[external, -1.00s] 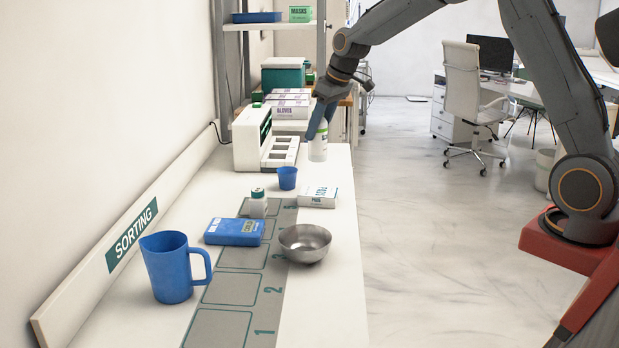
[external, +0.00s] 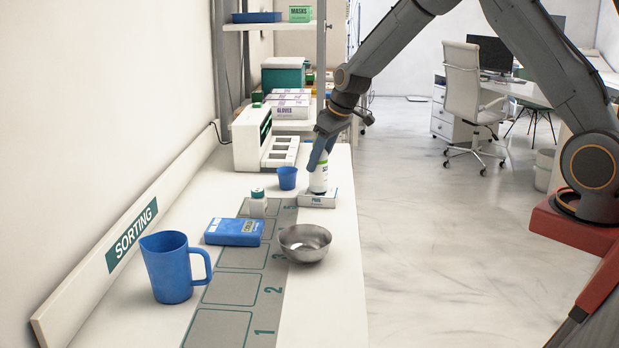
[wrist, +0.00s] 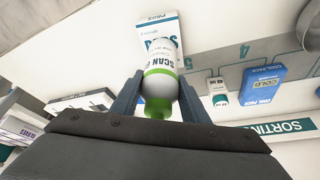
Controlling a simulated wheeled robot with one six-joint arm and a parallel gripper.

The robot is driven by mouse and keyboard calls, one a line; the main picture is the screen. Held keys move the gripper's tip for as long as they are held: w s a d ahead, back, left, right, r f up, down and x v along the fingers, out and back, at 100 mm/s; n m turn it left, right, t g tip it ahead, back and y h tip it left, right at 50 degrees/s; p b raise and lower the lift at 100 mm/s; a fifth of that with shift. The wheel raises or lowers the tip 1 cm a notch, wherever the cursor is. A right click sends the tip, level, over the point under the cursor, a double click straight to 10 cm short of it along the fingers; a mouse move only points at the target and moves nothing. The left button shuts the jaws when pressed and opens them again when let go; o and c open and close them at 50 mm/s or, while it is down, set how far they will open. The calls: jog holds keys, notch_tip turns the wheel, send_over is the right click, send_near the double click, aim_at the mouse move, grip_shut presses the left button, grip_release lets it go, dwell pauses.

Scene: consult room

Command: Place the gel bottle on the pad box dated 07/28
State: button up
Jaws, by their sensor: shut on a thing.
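The gel bottle (external: 319,178), white with a green band, is upright in my gripper (external: 321,152), which is shut on it. In the wrist view the bottle (wrist: 160,72) reads "SCAN" and sits between the two fingers of my gripper (wrist: 157,92). The white pad box (external: 322,201) lies at the right edge of the counter, directly below the bottle. It also shows in the wrist view (wrist: 148,30), partly covered by the bottle. Whether the bottle touches the box top, I cannot tell. The date on the box is not readable.
A blue cup (external: 287,178) stands just left of the pad box. A small white bottle (external: 258,203), blue cold pack box (external: 234,231), metal bowl (external: 304,243) and blue jug (external: 172,267) stand nearer the camera.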

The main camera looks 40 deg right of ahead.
jog(key=shift+f, duration=0.2)
jog(key=o, duration=1.3)
jog(key=shift+r, duration=0.2)
jog(key=b+v, duration=0.4)
jog(key=v, duration=0.8)
jog(key=s+f+m+g, duration=0.1)
jog(key=s+f, duration=0.3)
jog(key=s, duration=0.6)
jog(key=s+d+f+m+g+h, duration=0.1)
jog(key=s+f, duration=0.4)
jog(key=s, duration=0.6)
jog(key=s+d+f+m+g, duration=0.1)
jog(key=s+f, duration=0.3)
jog(key=s, duration=0.6)
jog(key=shift+s+f+m, duration=0.2)
jog(key=shift+s+m, duration=0.1)
